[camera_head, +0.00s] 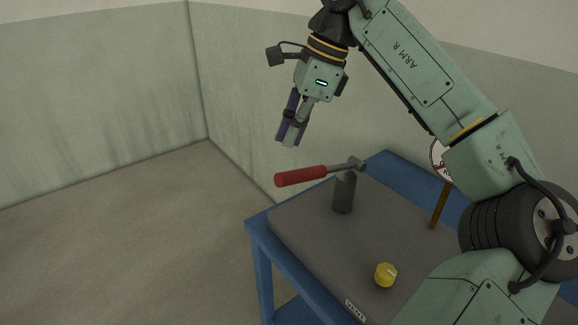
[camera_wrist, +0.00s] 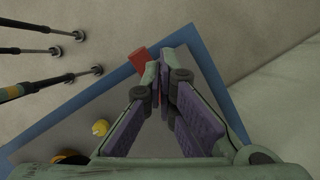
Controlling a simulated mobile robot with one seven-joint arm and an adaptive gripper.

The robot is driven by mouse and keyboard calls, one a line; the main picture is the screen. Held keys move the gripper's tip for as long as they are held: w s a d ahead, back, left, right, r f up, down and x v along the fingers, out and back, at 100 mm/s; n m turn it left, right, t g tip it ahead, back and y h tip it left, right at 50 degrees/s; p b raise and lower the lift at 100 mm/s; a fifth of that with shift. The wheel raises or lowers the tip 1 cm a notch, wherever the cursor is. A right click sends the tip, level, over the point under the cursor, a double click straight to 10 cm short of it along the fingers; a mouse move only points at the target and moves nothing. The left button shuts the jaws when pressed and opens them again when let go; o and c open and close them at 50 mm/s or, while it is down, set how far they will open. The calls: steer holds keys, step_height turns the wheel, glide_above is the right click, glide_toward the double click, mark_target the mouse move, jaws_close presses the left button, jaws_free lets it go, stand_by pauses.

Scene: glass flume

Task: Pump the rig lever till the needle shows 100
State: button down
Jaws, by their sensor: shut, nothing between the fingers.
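The rig lever has a red grip (camera_head: 302,176) on a metal arm, pivoted on a dark upright post (camera_head: 343,195). The lever is nearly level, its grip end slightly lower. My gripper (camera_head: 291,140) is shut and empty, pointing down above the red grip and apart from it. In the wrist view, part of the red grip (camera_wrist: 139,58) shows just beside and beyond my shut fingertips (camera_wrist: 162,68). The round white gauge (camera_head: 438,158) stands on a brown post behind my arm. My arm hides much of its face, so the needle cannot be read.
A yellow knob (camera_head: 385,274) sits on the grey top (camera_head: 310,230) of the blue bench (camera_head: 257,232). A small label is on the front edge. Several dark rods (camera_wrist: 40,85) show at the left of the wrist view. Open floor (camera_head: 130,240) lies left of the bench.

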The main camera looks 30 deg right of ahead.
mark_target(306, 171)
steer(key=shift+m+g+h, duration=0.3)
steer(key=shift+m+h, duration=0.2)
steer(key=shift+h, duration=0.1)
steer(key=d, duration=0.1)
steer(key=s+d, duration=0.1)
steer(key=d, duration=0.1)
steer(key=s+d, duration=0.1)
steer(key=shift+s+d+r, duration=0.15)
steer(key=shift+d+r, duration=0.2)
steer(key=shift+a+f, duration=0.1)
steer(key=shift+b+x, duration=1.7)
steer(key=shift+x, duration=1.75)
steer(key=shift+a, duration=0.1)
